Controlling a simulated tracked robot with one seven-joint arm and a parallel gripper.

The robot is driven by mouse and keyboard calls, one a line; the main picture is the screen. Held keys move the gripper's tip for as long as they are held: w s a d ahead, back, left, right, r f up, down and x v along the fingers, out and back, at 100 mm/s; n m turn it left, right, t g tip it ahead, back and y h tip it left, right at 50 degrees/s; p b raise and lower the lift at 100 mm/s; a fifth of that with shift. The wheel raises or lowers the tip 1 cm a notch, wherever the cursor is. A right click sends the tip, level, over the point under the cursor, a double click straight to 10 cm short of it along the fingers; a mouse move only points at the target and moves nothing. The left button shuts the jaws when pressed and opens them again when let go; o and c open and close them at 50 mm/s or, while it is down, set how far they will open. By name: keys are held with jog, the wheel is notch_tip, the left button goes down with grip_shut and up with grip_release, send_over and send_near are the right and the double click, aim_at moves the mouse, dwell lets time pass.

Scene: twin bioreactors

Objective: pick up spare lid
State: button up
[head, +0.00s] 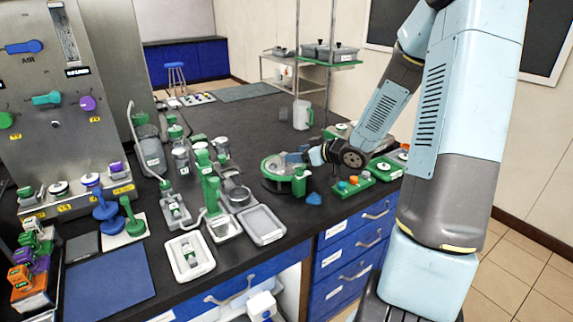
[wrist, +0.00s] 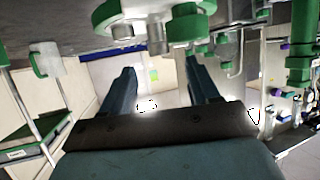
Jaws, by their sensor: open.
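A round green-rimmed lid-like piece with a grey top (head: 281,168), which looks like the spare lid, lies on the black bench in the head view. In the wrist view, which looks upside down, a green-rimmed round piece with metal ports (wrist: 155,18) shows at the top edge. I cannot read a label that confirms it. My gripper (head: 294,157) is level above the bench, at the right side of this piece; contact cannot be judged. In the wrist view my gripper (wrist: 160,72) has its two dark fingers apart with nothing between them.
A green tray with coloured caps (head: 352,184) and a green-edged box (head: 384,170) stand close right of the gripper. A white jug (head: 302,114) stands behind. Green-fitted glassware (head: 210,180) crowds the left.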

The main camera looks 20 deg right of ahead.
aim_at(284, 153)
jog(key=shift+x, duration=3.7)
jog(key=shift+w+d+r, duration=0.1)
jog(key=shift+d, duration=0.1)
grip_shut()
